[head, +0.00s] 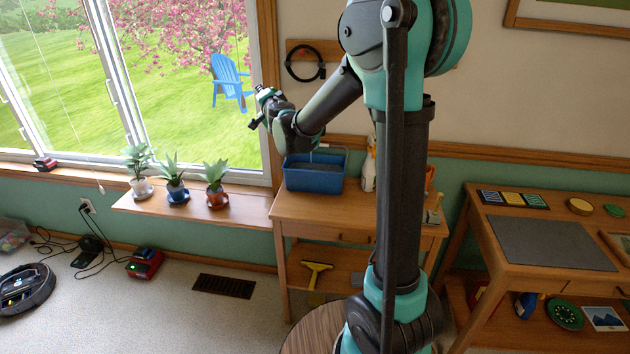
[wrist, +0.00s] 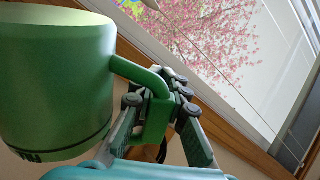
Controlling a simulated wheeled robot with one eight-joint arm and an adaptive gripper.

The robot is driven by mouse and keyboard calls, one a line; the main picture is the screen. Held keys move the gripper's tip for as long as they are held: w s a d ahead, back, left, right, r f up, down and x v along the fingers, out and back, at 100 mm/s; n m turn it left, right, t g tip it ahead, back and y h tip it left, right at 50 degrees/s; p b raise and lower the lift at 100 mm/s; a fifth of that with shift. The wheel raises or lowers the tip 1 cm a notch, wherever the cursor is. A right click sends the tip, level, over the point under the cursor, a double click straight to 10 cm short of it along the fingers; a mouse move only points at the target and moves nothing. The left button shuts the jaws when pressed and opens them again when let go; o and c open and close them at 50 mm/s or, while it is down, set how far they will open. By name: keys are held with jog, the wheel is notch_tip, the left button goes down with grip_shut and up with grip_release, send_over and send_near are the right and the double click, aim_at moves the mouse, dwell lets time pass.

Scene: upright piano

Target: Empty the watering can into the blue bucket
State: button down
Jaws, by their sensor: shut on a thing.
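The watering can (wrist: 52,85) is a large green cylinder with a dark band and lettering near one end, at the left of the wrist view. Its green handle (wrist: 152,80) runs between the fingers of my gripper (wrist: 158,102), which is shut on it. In the head view my gripper (head: 264,106) is up in front of the window frame, left of and above the blue bucket. I cannot make out the can there. The blue bucket (head: 312,182) is a rectangular tub with a raised handle, on the wooden side table. The can's spout and any water are not visible.
Three potted plants stand on the window shelf (head: 180,218), left of the bucket. A white bottle (head: 368,172) is right of the bucket, partly behind my arm. A black ring (head: 290,62) hangs on the wall above. A wooden desk (head: 480,220) stands at the right.

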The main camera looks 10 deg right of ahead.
jog(key=shift+d+r+m, duration=0.4)
jog(key=shift+d+r, duration=0.1)
jog(key=shift+d, duration=0.05)
jog(key=shift+w, duration=0.1)
jog(key=shift+w+d+r+m, duration=0.1)
jog(key=shift+d+r+m, duration=0.35)
jog(key=shift+d, duration=0.15)
dwell(0.6)
jog(key=shift+w+d+r+m, duration=0.1)
jog(key=shift+d+r+m, duration=0.3)
jog(key=shift+d, duration=0.2)
jog(key=shift+w+d+r+m, duration=0.15)
jog(key=shift+d+r+m, duration=0.25)
jog(key=shift+d, duration=0.25)
